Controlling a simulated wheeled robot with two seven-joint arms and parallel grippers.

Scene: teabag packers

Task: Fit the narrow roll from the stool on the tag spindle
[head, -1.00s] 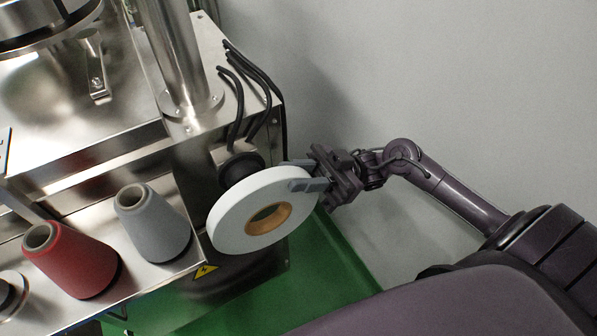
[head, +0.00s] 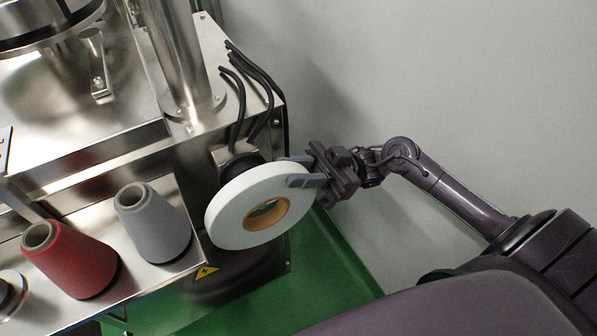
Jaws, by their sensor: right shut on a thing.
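The narrow roll (head: 229,212) is a white ring with an orange-brown core, upright and tilted, its face toward me. My right gripper (head: 300,174) is shut on the roll's upper right rim. The roll is in front of a dark round part (head: 239,160) on the machine's side, which may be the tag spindle and is mostly hidden behind it. I cannot tell whether the roll touches that part. The core shows no shaft end through it. The stool and my left gripper are not in view.
A red cone (head: 70,262) and a grey cone (head: 153,226) of thread stand on the steel shelf left of the roll. Black cables (head: 240,105) arch above it. A yellow warning label (head: 205,273) is below. The wall at right is clear.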

